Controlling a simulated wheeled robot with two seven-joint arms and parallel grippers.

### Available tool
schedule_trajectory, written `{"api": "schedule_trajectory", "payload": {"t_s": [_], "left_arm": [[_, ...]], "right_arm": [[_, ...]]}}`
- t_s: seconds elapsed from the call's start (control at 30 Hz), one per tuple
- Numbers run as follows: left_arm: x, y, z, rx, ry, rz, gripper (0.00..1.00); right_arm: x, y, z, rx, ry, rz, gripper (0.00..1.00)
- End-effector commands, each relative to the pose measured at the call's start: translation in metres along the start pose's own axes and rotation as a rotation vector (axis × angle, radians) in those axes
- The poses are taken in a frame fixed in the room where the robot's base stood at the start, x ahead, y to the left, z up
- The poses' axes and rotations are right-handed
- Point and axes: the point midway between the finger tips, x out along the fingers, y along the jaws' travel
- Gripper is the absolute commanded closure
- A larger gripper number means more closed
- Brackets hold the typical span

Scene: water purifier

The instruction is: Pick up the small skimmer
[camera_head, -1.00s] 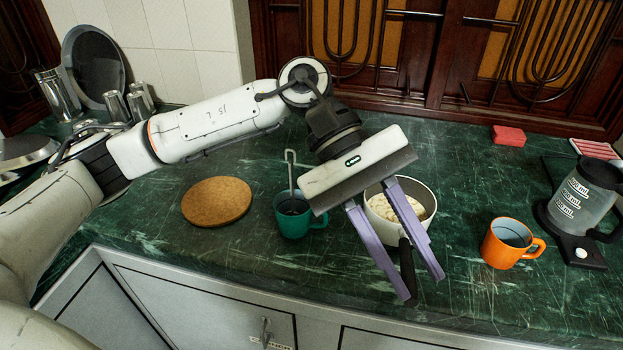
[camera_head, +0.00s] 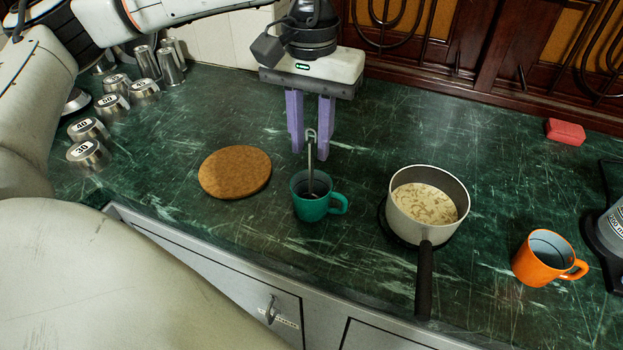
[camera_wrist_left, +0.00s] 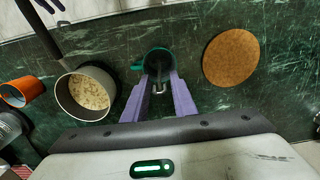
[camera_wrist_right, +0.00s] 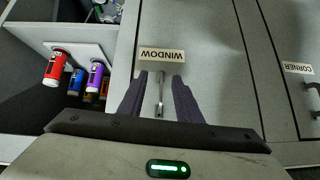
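The small skimmer (camera_head: 310,165) stands in a teal mug (camera_head: 307,207), its thin metal handle and hooked top rising out. Its lower end is hidden in the mug. My left gripper (camera_head: 311,150) points down with its purple fingers apart, just behind or around the hooked top; I cannot tell if either finger touches it. In the left wrist view the hook (camera_wrist_left: 158,91) shows between the spread fingertips, in front of the mug (camera_wrist_left: 157,58). My right gripper (camera_wrist_right: 160,82) is open and empty in the right wrist view, facing grey cabinet fronts, with a drawer handle beyond.
A round cork board (camera_head: 235,172) lies left of the mug. A pot (camera_head: 428,205) with pale contents stands to the right, its black handle toward the front edge. An orange mug (camera_head: 548,260) is further right. Metal cups (camera_head: 88,152) stand at the left. Bare counter lies behind the mug.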

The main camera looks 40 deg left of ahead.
Motion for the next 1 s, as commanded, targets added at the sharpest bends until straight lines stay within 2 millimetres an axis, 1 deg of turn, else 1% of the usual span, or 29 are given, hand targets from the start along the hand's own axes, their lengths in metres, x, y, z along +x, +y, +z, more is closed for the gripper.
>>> {"api": "schedule_trajectory", "payload": {"t_s": [0.03, 0.17, 0.27, 0.5, 0.6, 0.87, 0.9, 0.97, 1.0], "left_arm": [[0.005, 0.0, 0.0, -0.001, 0.0, 0.0, 0.75], [0.013, 0.0, -0.001, -0.001, 0.001, 0.0, 0.75], [0.023, 0.0, 0.0, -0.001, -0.002, 0.0, 0.75], [0.062, 0.0, 0.0, -0.002, -0.002, 0.0, 0.75], [0.071, 0.0, 0.0, -0.002, -0.001, 0.0, 0.75], [0.074, 0.0, -0.001, -0.002, 0.001, 0.002, 0.75], [0.074, 0.0, -0.001, -0.002, 0.001, 0.002, 0.79], [0.074, 0.0, -0.001, -0.002, 0.001, 0.002, 0.89], [0.074, 0.0, -0.001, -0.002, 0.001, 0.002, 0.95]], "right_arm": [[0.0, 0.0, 0.0, 0.0, -0.001, -0.001, 0.69], [0.0, -0.001, 0.0, 0.0, -0.001, -0.001, 0.69], [-0.001, -0.001, 0.0, 0.0, -0.001, -0.001, 0.69], [-0.001, -0.001, -0.001, 0.001, 0.0, -0.002, 0.69], [-0.002, -0.001, -0.001, 0.001, 0.001, -0.002, 0.69], [-0.001, -0.001, -0.001, 0.001, 0.001, -0.001, 0.69], [-0.001, -0.001, -0.001, 0.001, 0.001, -0.001, 0.69], [-0.001, -0.001, -0.001, 0.001, 0.001, -0.001, 0.69], [-0.001, -0.001, -0.001, 0.001, 0.001, -0.001, 0.69]]}}
